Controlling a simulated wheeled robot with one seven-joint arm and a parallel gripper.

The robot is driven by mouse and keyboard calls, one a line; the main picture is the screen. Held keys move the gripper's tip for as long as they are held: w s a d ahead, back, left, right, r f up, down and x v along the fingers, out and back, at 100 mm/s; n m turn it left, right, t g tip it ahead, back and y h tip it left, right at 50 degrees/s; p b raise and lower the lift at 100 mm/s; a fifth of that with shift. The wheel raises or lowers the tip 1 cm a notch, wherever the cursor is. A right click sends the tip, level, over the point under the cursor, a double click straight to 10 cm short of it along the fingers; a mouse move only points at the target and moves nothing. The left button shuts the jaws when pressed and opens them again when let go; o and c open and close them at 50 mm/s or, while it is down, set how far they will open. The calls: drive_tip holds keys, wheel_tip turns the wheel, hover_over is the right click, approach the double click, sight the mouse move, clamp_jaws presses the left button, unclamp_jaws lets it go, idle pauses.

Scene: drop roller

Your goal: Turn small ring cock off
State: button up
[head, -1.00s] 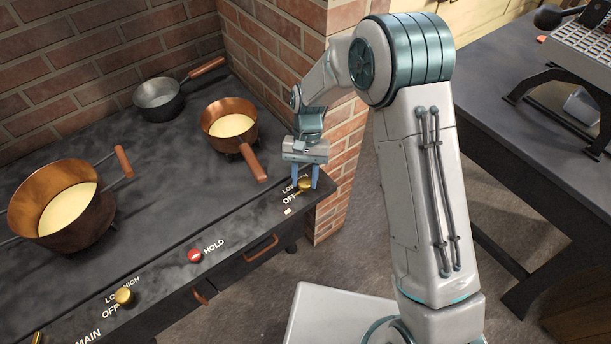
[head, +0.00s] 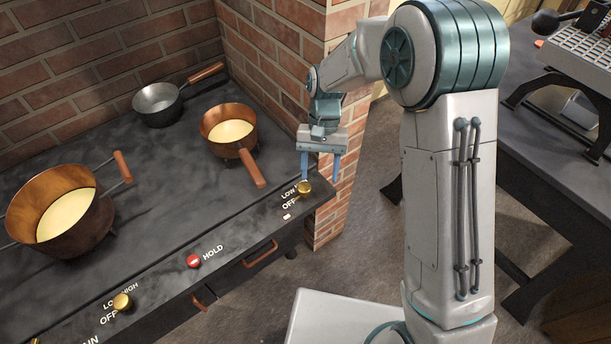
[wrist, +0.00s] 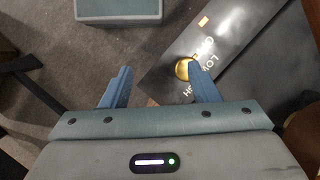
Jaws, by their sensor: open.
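The small ring cock is the brass knob (head: 304,187) at the right end of the stove's front panel, beside the words LOW and OFF. It also shows in the wrist view (wrist: 183,68), partly hidden by a finger. My gripper (head: 320,172) is open and empty, its blue fingers pointing down. One finger is at the knob, and the other stands to the right, past the panel's end. In the wrist view my gripper (wrist: 158,70) has the knob by its right fingertip, not between the fingers. I cannot tell whether that finger touches it, nor which way the knob points.
A copper pan (head: 229,128) has its handle toward the panel. A larger copper pot (head: 60,205) and a grey pan (head: 157,103) stand farther left. A red HOLD button (head: 193,261) and another brass knob (head: 122,301) sit along the panel. A brick pillar (head: 342,110) rises behind my gripper.

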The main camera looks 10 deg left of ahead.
drive_tip(key=d+r, duration=0.4)
drive_tip(key=d, duration=0.3)
drive_tip(key=shift+d+r, duration=0.35)
drive_tip(key=shift+d, duration=0.05)
